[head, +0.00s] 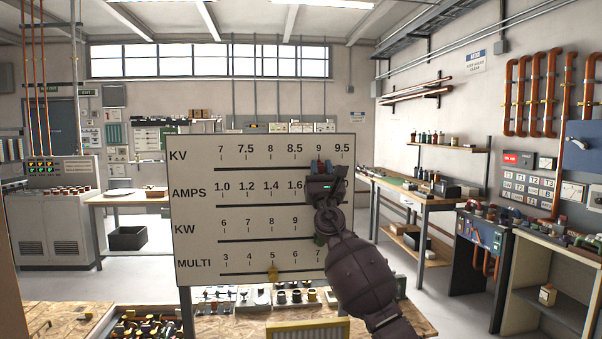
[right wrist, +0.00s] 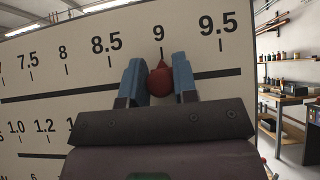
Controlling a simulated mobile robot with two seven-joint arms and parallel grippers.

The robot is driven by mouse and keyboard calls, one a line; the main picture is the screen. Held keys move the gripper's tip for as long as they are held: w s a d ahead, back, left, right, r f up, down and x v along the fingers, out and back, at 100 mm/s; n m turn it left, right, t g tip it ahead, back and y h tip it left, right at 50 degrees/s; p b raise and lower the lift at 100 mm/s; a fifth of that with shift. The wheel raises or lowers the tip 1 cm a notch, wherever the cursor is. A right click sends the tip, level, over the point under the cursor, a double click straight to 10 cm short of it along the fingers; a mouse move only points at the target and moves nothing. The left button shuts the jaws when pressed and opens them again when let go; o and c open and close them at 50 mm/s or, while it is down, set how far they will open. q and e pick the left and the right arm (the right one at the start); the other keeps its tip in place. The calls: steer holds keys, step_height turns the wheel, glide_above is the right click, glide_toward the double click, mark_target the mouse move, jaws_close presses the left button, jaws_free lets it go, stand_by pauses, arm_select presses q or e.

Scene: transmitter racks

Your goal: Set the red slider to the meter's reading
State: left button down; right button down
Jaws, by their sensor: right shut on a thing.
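A white board (head: 240,208) carries four scales marked KV, AMPS, KW and MULTI, each with a dark slot. My right gripper (head: 321,166) is at the KV row, under the 9 mark, and covers part of the AMPS and KW rows. In the right wrist view its blue fingers are shut on the red slider (right wrist: 160,79), whose tip points up at the 9 mark. No meter reading is legible. My left gripper is not in view.
A wooden bench (head: 70,316) with knobs and small parts lies below the board. A grey console (head: 55,215) stands at the left.

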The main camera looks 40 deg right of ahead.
steer(key=c, duration=1.4)
jaws_free()
steer(key=o, duration=0.5)
steer(key=shift+c, duration=0.2)
steer(key=b+v, duration=0.1)
steer(key=v, duration=1)
steer(key=shift+d, duration=0.15)
